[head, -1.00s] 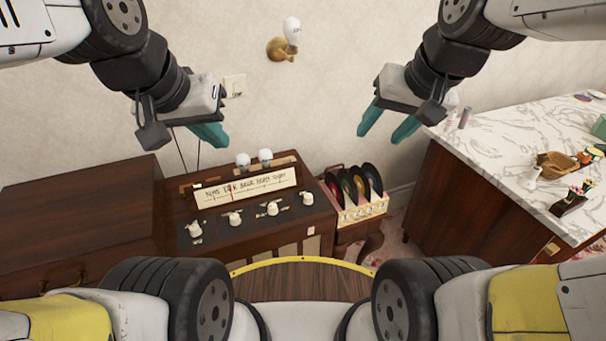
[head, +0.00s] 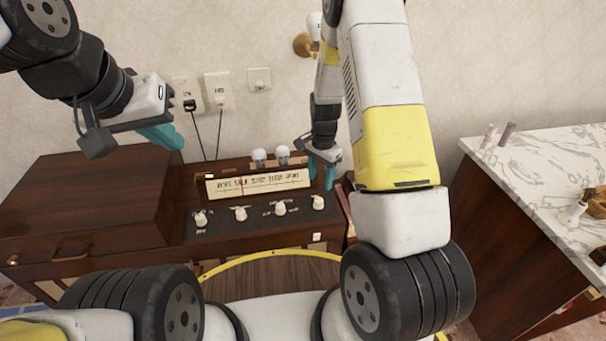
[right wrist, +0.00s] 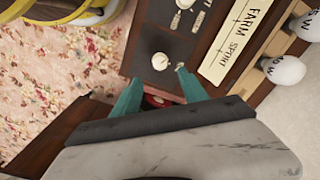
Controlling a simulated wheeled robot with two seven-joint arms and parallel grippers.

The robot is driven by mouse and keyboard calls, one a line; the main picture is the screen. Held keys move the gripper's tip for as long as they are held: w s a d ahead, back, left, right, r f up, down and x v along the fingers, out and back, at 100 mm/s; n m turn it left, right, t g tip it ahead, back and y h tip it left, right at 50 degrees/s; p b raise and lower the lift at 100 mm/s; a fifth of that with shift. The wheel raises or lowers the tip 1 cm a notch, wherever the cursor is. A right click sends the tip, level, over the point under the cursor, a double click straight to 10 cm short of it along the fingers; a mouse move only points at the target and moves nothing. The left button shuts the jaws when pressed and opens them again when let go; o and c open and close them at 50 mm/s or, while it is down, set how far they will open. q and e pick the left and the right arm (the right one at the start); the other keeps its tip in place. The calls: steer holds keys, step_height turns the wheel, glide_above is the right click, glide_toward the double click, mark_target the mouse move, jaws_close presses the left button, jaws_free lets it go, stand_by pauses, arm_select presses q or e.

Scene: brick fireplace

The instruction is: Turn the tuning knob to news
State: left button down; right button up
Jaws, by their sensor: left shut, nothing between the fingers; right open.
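The wooden radio has a cream dial strip (head: 258,184) with words in a row; in the right wrist view FARM and SPORT are readable on it (right wrist: 240,40). A red pointer (head: 241,186) stands in the left part of the dial. Several white knobs line the dark panel; the rightmost knob (head: 318,202) also shows in the right wrist view (right wrist: 160,61). Knob labels are too small to read. My right gripper (head: 325,178) is open, just above and behind the rightmost knob, apart from it; its teal fingers (right wrist: 158,92) straddle the view below it. My left gripper (head: 168,138) is shut and empty, above the radio's left.
Two light bulbs (head: 270,157) stand on the radio's back edge. A wooden cabinet (head: 90,200) adjoins it at left. Cords hang from wall outlets (head: 219,90) behind. A marble-topped counter (head: 545,170) with small items stands at right. My right arm hides the record rack area.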

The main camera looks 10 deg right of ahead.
mark_target(319, 199)
step_height(319, 199, down, 9)
steer(key=shift+w+a+r, duration=0.1)
stand_by(0.4)
steer(key=shift+c, duration=0.4)
jaws_close()
